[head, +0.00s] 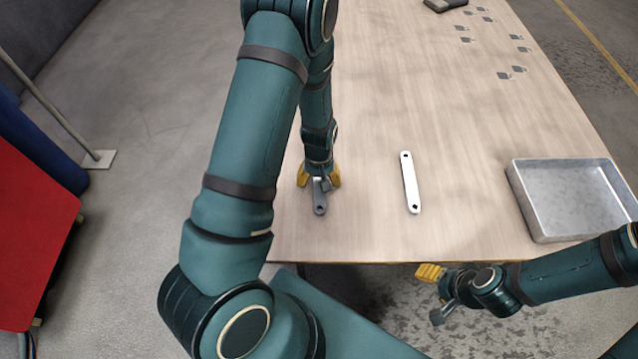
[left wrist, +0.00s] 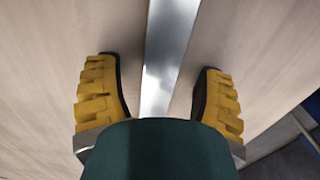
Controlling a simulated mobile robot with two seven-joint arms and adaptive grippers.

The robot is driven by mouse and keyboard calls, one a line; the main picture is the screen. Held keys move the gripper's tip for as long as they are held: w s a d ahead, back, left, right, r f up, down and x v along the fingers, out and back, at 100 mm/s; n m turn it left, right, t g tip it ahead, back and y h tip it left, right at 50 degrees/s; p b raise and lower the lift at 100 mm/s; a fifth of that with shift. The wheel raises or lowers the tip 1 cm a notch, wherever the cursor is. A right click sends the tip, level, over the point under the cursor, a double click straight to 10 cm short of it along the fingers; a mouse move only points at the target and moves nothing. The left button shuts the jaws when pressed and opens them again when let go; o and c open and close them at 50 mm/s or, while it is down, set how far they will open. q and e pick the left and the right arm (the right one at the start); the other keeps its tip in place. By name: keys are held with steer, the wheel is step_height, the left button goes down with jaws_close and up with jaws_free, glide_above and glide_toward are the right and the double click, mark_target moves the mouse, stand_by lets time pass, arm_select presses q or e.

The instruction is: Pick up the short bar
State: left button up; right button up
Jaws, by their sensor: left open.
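A grey metal bar (head: 320,203) with a hole at its near end lies on the table near the front edge. Its far part is hidden under my left gripper (head: 319,178), so I cannot see its full length in the head view. My left gripper is open, with its yellow fingers on either side of this bar. In the left wrist view the shiny bar (left wrist: 168,60) runs between the two fingers, with a gap on each side. My right gripper (head: 434,294) is open and empty, off the table's front edge.
A pale bar (head: 410,182) with holes at its ends lies to the right on the table (head: 460,120). A metal tray (head: 575,195) stands at the right edge. Several small grey brackets (head: 511,73) and a dark object (head: 445,4) lie farther back.

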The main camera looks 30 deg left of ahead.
arm_select(q)
steer(key=shift+f, duration=0.1)
steer(key=shift+c, duration=0.2)
jaws_close()
